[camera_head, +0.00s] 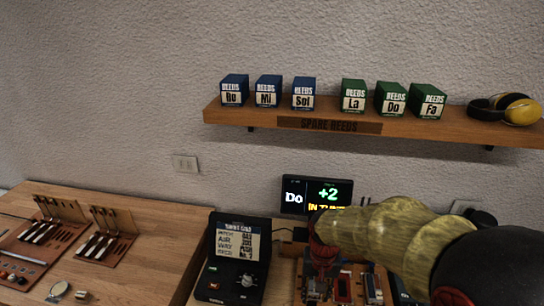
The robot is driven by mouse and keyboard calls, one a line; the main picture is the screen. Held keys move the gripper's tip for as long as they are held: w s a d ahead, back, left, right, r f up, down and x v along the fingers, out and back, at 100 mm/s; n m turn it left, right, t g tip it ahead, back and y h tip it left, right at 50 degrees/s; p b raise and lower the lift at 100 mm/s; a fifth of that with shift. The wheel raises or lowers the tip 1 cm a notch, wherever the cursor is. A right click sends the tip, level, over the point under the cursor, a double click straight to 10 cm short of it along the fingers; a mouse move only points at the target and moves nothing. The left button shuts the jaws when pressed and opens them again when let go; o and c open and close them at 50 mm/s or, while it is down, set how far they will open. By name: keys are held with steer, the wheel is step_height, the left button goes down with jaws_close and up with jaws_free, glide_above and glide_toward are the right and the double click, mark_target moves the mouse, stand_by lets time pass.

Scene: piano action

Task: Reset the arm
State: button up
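My arm reaches in from the lower right of the head view, over the right part of the workbench. My gripper (318,275) is at the arm's far end, low in the picture, pointing down. It is dark and small here, and I cannot tell whether its fingers are open or shut, or whether they hold anything. It is in front of a wooden board with small parts (343,288). My arm hides much of the bench's right side.
A wooden shelf (440,125) holds blue and green reed boxes (304,93) and yellow earmuffs (522,109). A tuner display (316,194) reads "Do +2". A black case with a card (238,258) stands left of my gripper. Brown boards with tools (107,236) lie farther left. Bare bench (170,235) lies between.

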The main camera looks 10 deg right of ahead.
steer(key=s+d+r+n+t+b, duration=0.1)
steer(key=s+r+t, duration=0.4)
steer(key=s+r, duration=1)
steer(key=shift+d+r+n+t+b, duration=0.35)
steer(key=shift+r+n+b, duration=0.5)
steer(key=shift+b, duration=0.35)
